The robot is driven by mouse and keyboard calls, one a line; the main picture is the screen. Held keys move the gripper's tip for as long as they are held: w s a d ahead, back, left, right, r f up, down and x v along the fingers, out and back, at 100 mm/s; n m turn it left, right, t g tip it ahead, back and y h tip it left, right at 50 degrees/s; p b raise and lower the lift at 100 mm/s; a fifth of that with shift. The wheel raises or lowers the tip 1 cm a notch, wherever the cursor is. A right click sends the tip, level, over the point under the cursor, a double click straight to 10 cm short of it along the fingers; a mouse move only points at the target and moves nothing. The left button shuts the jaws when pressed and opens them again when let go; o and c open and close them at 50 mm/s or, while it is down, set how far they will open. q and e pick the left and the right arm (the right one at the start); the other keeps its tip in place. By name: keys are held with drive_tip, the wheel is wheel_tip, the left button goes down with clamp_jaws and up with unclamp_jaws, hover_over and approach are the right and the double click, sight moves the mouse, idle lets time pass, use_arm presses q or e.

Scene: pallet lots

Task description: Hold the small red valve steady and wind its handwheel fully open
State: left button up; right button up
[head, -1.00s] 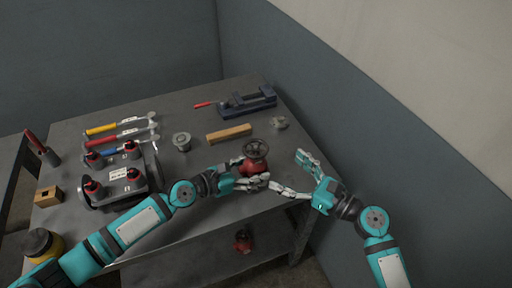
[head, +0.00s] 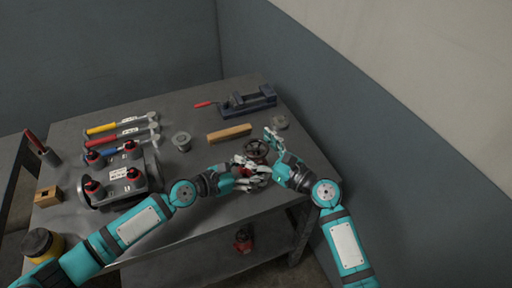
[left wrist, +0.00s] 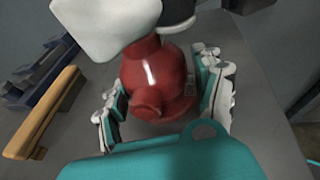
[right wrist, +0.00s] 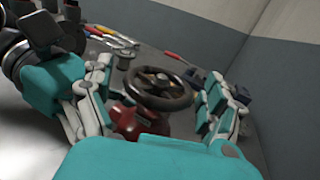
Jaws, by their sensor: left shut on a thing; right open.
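The small red valve stands upright near the table's right front. Its red body (left wrist: 158,75) fills the middle of the left wrist view, and its dark round handwheel (head: 256,150) is on top. My left gripper (head: 250,178) is shut on the valve body, with a finger on each side of it in the left wrist view (left wrist: 165,95). My right gripper (head: 262,152) is open at the handwheel. In the right wrist view its fingers (right wrist: 155,100) stand on either side of the handwheel (right wrist: 158,88), with gaps visible. In the head view the grippers hide most of the valve body.
A wooden block (head: 229,133) and a dark blue vise (head: 248,101) lie behind the valve. Another red valve (head: 243,241) sits on the lower shelf.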

drive_tip(key=shift+c, duration=0.5)
drive_tip(key=c, duration=1.1)
drive_tip(key=shift+n+g+y, duration=0.4)
drive_tip(key=shift+g, duration=0.1)
drive_tip(key=n+g+y, duration=0.1)
drive_tip(key=n+g, duration=0.1)
drive_tip(key=shift+w+g+y, duration=0.1)
drive_tip(key=shift+g+y, duration=0.2)
drive_tip(key=n+g+y, duration=0.1)
drive_tip(key=n+g, duration=0.1)
drive_tip(key=n+g+y, duration=0.1)
drive_tip(key=g, duration=0.2)
drive_tip(key=shift+n+g, duration=0.3)
drive_tip(key=shift+n, duration=0.1)
drive_tip(key=n+g, duration=0.2)
drive_tip(key=g, duration=0.1)
drive_tip(key=n+g, duration=0.2)
drive_tip(key=g, duration=0.2)
drive_tip(key=shift+f+n, duration=0.1)
drive_tip(key=shift+n, duration=0.2)
drive_tip(key=shift+n+g+h, duration=0.3)
drive_tip(key=shift+g, duration=0.5)
